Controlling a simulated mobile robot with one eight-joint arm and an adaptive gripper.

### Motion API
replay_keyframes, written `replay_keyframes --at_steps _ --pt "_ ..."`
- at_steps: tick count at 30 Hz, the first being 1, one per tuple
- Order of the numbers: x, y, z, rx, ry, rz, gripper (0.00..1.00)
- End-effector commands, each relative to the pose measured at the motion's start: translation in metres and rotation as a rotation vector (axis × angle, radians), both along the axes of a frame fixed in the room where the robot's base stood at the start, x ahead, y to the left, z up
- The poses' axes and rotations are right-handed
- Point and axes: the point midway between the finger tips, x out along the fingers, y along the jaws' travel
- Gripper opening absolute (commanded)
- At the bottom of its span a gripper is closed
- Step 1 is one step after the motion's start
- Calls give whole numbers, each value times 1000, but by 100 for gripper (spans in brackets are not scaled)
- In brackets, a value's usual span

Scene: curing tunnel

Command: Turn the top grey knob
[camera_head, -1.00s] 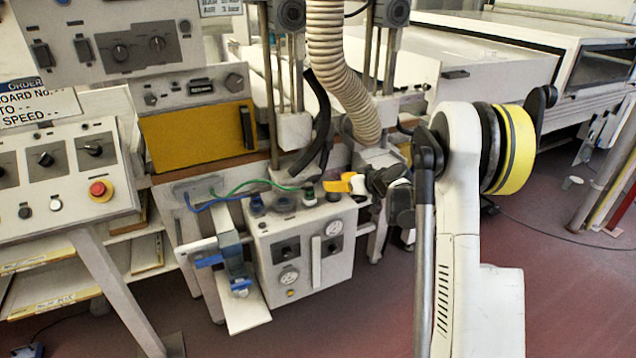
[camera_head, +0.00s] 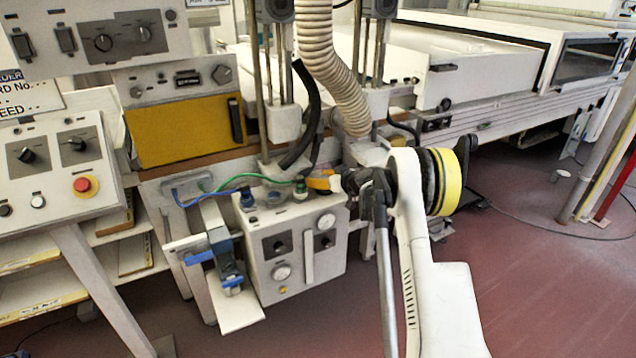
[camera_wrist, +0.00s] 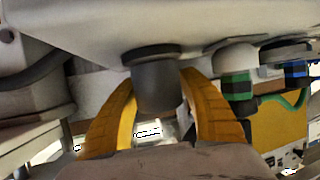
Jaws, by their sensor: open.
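A dark grey round knob (camera_wrist: 157,88) sticks out from a pale surface in the wrist view. My gripper (camera_wrist: 160,105) is open with one yellow finger on each side of it; I cannot tell whether either finger touches it. In the head view my gripper (camera_head: 322,183) is at the right end of the top of a pale control box (camera_head: 300,258), beside a green connector (camera_head: 300,188). The knob is hidden there behind the gripper. The green connector (camera_wrist: 238,85) also shows right of the fingers in the wrist view.
A blue connector (camera_head: 247,198) and hoses lie along the box top. A ribbed hose (camera_head: 330,70) and black hose (camera_head: 305,115) hang just above. A panel with a red button (camera_head: 83,185) stands at left. Red floor (camera_head: 540,280) is open at right.

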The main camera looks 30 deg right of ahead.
Motion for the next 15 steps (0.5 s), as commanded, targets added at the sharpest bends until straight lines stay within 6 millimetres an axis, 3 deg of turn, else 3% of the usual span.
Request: replay_keyframes --at_steps 9,13,14,15 --pt "2 1 0 0 0 0 47" --pt "2 0 0 0 0 0 7" --pt "2 0 0 0 0 0 0" --pt "2 0 -1 0 0 0 0"
